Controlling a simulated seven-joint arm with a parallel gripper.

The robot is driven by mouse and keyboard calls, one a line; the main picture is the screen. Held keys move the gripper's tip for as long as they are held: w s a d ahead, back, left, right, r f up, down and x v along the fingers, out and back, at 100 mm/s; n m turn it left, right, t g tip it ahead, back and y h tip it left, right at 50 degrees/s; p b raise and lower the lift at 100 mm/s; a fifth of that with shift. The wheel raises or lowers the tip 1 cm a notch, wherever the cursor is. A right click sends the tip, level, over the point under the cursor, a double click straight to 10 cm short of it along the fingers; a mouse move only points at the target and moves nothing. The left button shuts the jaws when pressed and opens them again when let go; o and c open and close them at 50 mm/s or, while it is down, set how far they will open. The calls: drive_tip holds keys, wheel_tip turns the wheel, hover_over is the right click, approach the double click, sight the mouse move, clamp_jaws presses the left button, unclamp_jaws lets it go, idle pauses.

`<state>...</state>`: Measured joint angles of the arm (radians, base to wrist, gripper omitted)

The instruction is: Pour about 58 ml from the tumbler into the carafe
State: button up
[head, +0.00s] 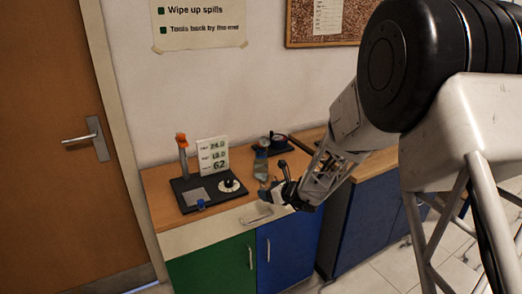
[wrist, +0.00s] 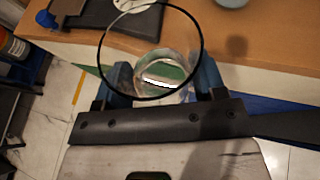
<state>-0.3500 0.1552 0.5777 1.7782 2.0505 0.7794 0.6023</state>
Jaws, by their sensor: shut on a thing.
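The tumbler (wrist: 196,62) is clear with a dark rim. In the wrist view I look down into it, and its floor shows greenish with a bright white streak; the liquid level cannot be told. My gripper (wrist: 163,84) is shut on it, one blue finger on each side. In the head view my gripper (head: 279,190) is at the counter's front edge, and the tumbler is hard to make out there. A clear glass vessel (head: 261,163), apparently the carafe, stands on the counter just behind my gripper. Its contents are too small to tell.
The black gauge rig (head: 190,205) stands left on the wooden counter (head: 158,186), with an orange-topped post, a white dial and a card of green numbers (head: 212,155). A dark device (head: 278,143) is at the back. A blue cabinet (head: 290,250) is below.

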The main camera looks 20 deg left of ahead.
drive_tip(key=w+d+f+m+t+h, duration=0.2)
drive_tip(key=w+d, duration=0.4)
drive_tip(key=d, duration=0.4)
drive_tip(key=w+d+f+m+t+h, duration=0.1)
drive_tip(key=w+d+m+t, duration=0.1)
drive_tip(key=w+d, duration=0.55)
drive_tip(key=w+d+f+m+t+h, duration=0.2)
drive_tip(key=w+d, duration=0.3)
drive_tip(key=d, duration=0.7)
drive_tip(key=w+a+r+n+g+y, duration=0.2)
drive_tip(key=w+a+r, duration=0.15)
drive_tip(key=a, duration=0.25)
drive_tip(key=w+a+r+n+g+y, duration=0.2)
drive_tip(key=w+a, duration=0.3)
drive_tip(key=a, duration=0.1)
drive_tip(key=w+a+r+n+g+y, duration=0.1)
drive_tip(key=a+r+n+g, duration=0.1)
drive_tip(key=a, duration=0.9)
drive_tip(key=w+a+r+n+g+y, duration=0.1)
drive_tip(key=a+n+g, duration=0.4)
drive_tip(key=a, duration=0.6)
drive_tip(key=shift+w+a+r+g, duration=0.15)
drive_tip(key=shift+w+r+g, duration=0.1)
drive_tip(key=shift+r+g, duration=0.3)
drive_tip(key=shift+s+n, duration=0.1)
drive_tip(key=shift+n, duration=0.2)
